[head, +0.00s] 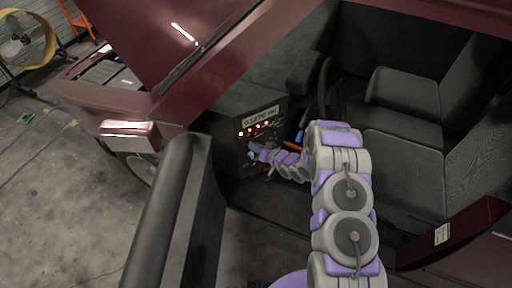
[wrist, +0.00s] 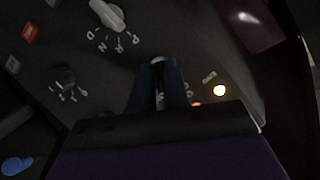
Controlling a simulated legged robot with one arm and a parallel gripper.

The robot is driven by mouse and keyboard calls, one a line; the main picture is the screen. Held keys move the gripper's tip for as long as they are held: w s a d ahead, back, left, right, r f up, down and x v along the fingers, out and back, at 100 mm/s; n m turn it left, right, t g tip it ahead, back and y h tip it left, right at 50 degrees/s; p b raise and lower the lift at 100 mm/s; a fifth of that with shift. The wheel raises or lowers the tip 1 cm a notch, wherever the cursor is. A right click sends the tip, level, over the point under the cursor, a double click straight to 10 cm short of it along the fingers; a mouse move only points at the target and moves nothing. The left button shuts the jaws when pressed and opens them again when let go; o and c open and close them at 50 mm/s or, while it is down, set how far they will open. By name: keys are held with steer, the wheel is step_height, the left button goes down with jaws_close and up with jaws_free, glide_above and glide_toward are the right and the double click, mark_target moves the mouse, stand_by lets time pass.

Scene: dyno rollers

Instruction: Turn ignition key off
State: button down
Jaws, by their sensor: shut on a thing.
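My gripper (wrist: 158,72) reaches into the red car's cab and is at the dashboard panel. In the wrist view its two dark blue fingers are close together around a small part with a pale tip (wrist: 157,59), which I take to be the ignition key. The fingers hide most of it, so its turn angle cannot be read. Small white marks show beside the fingers. In the head view my gripper (head: 256,152) is at the panel (head: 237,118), below a row of lit red and yellow lamps (head: 262,127).
The open door (head: 172,215) stands left of my arm.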

steer(key=shift+s+a+n+t+h+b, duration=0.1)
steer(key=shift+n+t+h+b, duration=0.3)
steer(key=shift+n+h, duration=0.55)
steer(key=shift+s+a+n+t+h+b, duration=0.1)
steer(key=shift+n+t+h+b, duration=0.35)
steer(key=shift+n, duration=0.9)
steer(key=c, duration=1.2)
jaws_free()
steer(key=shift+w, duration=0.1)
steer(key=shift+r, duration=0.1)
steer(key=p+v, duration=0.1)
steer(key=v, duration=1.6)
steer(key=shift+r+p, duration=0.15)
steer(key=shift+p, duration=0.2)
